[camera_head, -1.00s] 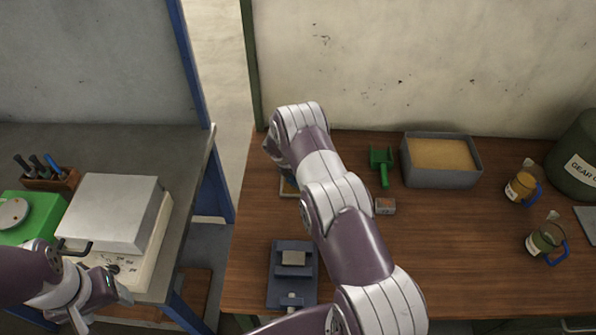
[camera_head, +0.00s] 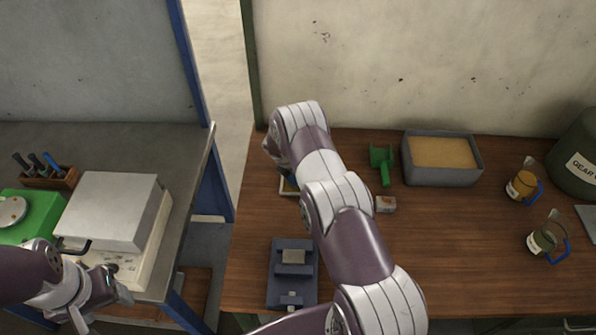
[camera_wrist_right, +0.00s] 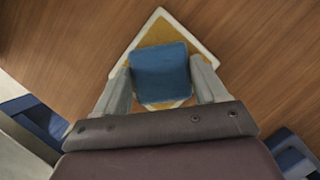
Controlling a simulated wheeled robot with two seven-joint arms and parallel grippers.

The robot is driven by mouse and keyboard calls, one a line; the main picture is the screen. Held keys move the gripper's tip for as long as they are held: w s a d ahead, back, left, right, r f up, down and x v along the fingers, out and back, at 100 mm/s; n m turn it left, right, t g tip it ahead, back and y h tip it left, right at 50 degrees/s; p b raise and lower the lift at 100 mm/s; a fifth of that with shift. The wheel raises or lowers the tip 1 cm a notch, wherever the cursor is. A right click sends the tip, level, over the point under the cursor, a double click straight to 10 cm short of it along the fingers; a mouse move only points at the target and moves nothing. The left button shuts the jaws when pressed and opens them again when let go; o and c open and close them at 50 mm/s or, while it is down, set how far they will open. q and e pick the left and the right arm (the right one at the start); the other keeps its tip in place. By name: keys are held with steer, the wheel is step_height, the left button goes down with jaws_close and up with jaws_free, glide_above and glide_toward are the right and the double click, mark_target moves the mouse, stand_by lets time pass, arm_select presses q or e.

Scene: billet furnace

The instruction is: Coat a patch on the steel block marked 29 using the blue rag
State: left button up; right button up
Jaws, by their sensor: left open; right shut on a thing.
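My right gripper (camera_wrist_right: 160,85) is shut on the blue rag (camera_wrist_right: 160,70), a folded square pad. It holds the rag over a white-rimmed shallow tray (camera_wrist_right: 132,56) with ochre contents; whether the rag touches the contents is unclear. In the head view the tray (camera_head: 289,187) is mostly hidden behind my right arm. A small grey steel block (camera_head: 294,257) sits in a dark blue vise (camera_head: 279,285) on the wooden table. Another small block (camera_head: 385,204) lies right of my arm. No number is legible on either. My left gripper (camera_head: 102,307) is open and empty at the lower left.
A green scoop (camera_head: 384,165) and a grey sand-filled bin (camera_head: 440,178) stand at the back. Two jugs (camera_head: 522,186) with blue handles and a gear oil drum (camera_head: 580,160) are at the right. A white furnace-like box (camera_head: 110,212) stands on the left bench. The table's front right is clear.

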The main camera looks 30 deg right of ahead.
steer(key=shift+f+b, duration=0.2)
steer(key=shift+b, duration=0.1)
stand_by(1.2)
steer(key=shift+s, duration=0.1)
step_height(320, 180, up, 7)
steer(key=p, duration=0.4)
stand_by(0.8)
